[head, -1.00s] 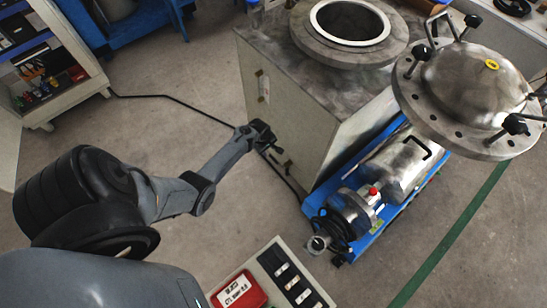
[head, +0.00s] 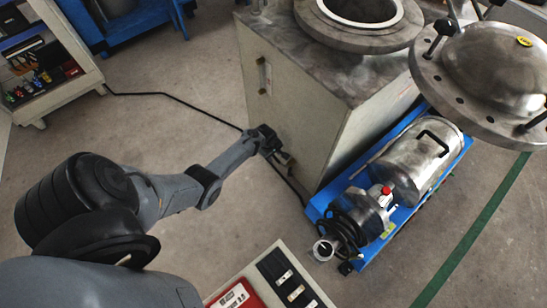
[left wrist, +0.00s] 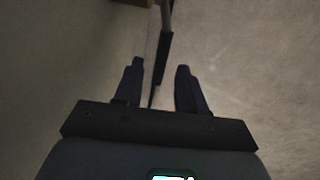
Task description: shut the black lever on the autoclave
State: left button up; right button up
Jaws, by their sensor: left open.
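The autoclave (head: 310,110) is a pale box with a grey metal top and a round open mouth. My left gripper (head: 279,152) is low beside its left-facing side, near a small dark fitting (head: 286,159) that my gripper partly covers. In the left wrist view my left gripper (left wrist: 159,75) is open, its two dark fingers spread apart. A narrow black bar, which looks like the lever (left wrist: 164,45), runs down between the fingertips in that picture. I cannot tell whether either finger touches it. My right gripper is not in view.
A round bolted lid (head: 485,75) hangs at the right of the mouth. A steel cylinder (head: 410,165) and pump lie on a blue base (head: 362,257). A black cable (head: 180,98) crosses the floor. A control panel (head: 265,285) is at the bottom. Open floor lies left.

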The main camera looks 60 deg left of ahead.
pick_arm(q)
jog(key=shift+w+f, duration=0.1)
jog(key=shift+f, duration=0.2)
grip_shut()
